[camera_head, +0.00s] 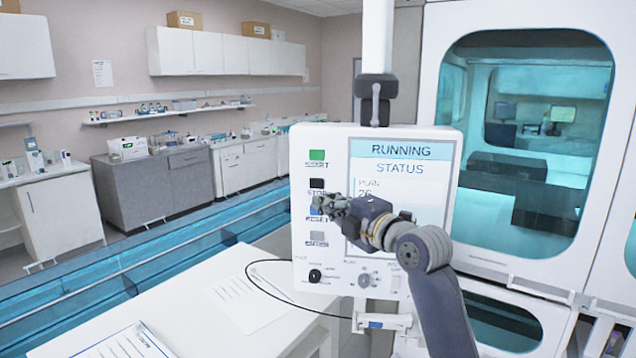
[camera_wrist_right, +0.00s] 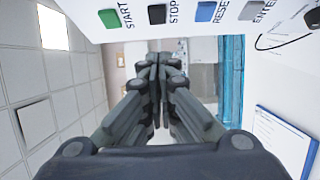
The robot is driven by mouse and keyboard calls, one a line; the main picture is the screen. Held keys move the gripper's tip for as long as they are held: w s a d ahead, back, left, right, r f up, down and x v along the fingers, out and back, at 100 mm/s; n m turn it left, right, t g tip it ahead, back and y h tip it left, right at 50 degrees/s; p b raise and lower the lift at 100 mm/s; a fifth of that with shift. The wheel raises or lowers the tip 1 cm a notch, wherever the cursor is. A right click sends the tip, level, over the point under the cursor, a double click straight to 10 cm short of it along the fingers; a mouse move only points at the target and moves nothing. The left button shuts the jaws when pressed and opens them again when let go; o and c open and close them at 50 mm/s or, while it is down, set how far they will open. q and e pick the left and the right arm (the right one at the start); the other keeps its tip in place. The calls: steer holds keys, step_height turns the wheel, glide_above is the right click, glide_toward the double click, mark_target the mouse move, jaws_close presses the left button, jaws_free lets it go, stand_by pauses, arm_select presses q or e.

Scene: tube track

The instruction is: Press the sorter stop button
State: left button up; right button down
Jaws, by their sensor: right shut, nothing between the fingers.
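The white control panel (camera_head: 300,262) stands upright in front of me, and its screen (camera_head: 400,150) reads "RUNNING STATUS". A column of buttons runs down its left side. The green START button (camera_head: 317,155) is at the top, and the black STOP button (camera_head: 317,183) is below it. The blue RESET button (camera_head: 316,211) and a grey button (camera_head: 318,236) are lower. In the right wrist view the STOP button (camera_wrist_right: 157,14) shows at the top, beyond the fingers. My right gripper (camera_head: 322,204) is shut and empty, in front of the panel near STOP and RESET. Contact cannot be told. My left gripper is not in view.
A white table (camera_head: 190,290) with papers (camera_head: 250,302) lies below and left of the panel. A black cable (camera_head: 262,290) loops from the panel over it. A glazed white cabinet (camera_head: 430,75) stands at right. A blue-walled track (camera_head: 190,235) runs behind the table.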

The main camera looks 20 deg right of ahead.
mark_target(318, 190)
steer(key=w+p, duration=0.4)
steer(key=w, duration=0.4)
steer(key=shift+w+d, duration=0.15)
steer(key=shift+d, duration=0.05)
